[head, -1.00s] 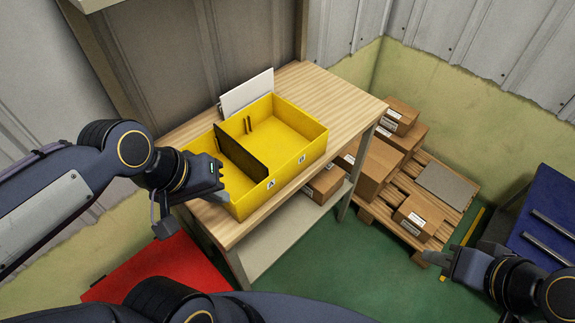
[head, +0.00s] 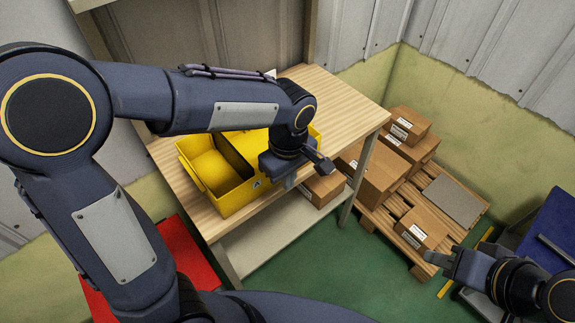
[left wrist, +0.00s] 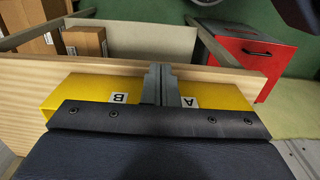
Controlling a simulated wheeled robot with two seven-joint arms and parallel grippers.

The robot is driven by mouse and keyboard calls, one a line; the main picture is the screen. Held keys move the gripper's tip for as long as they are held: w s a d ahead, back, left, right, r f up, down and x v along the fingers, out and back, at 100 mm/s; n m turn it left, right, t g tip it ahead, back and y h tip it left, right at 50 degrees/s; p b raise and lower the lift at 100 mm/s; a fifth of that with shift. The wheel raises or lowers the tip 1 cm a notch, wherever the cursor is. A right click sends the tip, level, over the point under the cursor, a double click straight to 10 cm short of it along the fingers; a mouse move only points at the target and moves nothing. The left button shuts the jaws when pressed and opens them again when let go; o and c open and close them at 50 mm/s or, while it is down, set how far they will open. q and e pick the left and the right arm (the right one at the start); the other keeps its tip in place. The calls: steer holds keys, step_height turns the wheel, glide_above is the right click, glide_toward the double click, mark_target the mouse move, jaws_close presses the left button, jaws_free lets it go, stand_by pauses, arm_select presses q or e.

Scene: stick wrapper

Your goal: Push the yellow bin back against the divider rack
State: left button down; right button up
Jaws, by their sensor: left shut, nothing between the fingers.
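The yellow bin (head: 226,206) stands on the wooden table, partly hidden by my left arm. In the left wrist view the bin's front wall (left wrist: 218,88) carries labels A and B. My left gripper (head: 312,172) is shut and empty at the bin's front side; in the left wrist view its fingers (left wrist: 160,72) lie between the two labels. Whether they touch the bin is unclear. The white divider rack (head: 271,73) behind the bin is almost wholly hidden by my arm. My right gripper (head: 436,264) is away from the table, its jaw opening unclear.
The wooden table (head: 340,97) has bare surface right of the bin. Cardboard boxes (head: 412,226) sit on a pallet (head: 375,220) to the right. A red cabinet (head: 182,246) stands at the lower left. A corrugated wall is behind the table.

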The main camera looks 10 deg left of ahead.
arm_select(q)
steer(key=shift+w+a+f+p, duration=0.25)
steer(key=shift+w+a+f, duration=0.35)
steer(key=shift+a+f, duration=0.3)
steer(key=shift+w+a+f+p, duration=0.2)
steer(key=shift+w+a+f, duration=0.45)
steer(key=shift+f, duration=0.3)
steer(key=w+a, duration=0.1)
steer(key=a, duration=0.1)
steer(key=w+a, duration=0.2)
steer(key=shift+w+a, duration=0.2)
steer(key=shift+a, duration=0.1)
